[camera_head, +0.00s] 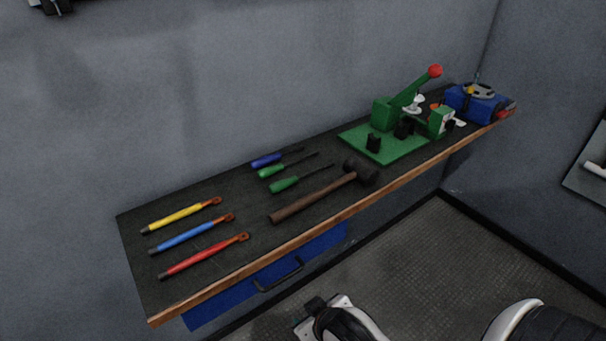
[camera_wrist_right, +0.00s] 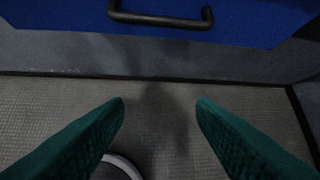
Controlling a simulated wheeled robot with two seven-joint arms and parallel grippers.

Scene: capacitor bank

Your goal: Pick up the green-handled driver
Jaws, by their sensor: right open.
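Two green-handled drivers lie on the dark bench top in the head view: one nearer the front (camera_head: 284,184) and one just behind it (camera_head: 272,171). Their dark shafts point to the right. My right gripper (camera_wrist_right: 160,108) is open and empty in the right wrist view, its two green fingers spread over bare floor. It is away from the drivers, below the bench top and near the blue drawer. My left gripper is not in view.
A blue-handled driver (camera_head: 266,160) lies behind the green ones, and a mallet (camera_head: 318,195) lies in front. Yellow, blue and red tools (camera_head: 203,257) lie at left. A green press (camera_head: 385,115) stands at right. The drawer handle (camera_wrist_right: 160,18) juts out below the bench.

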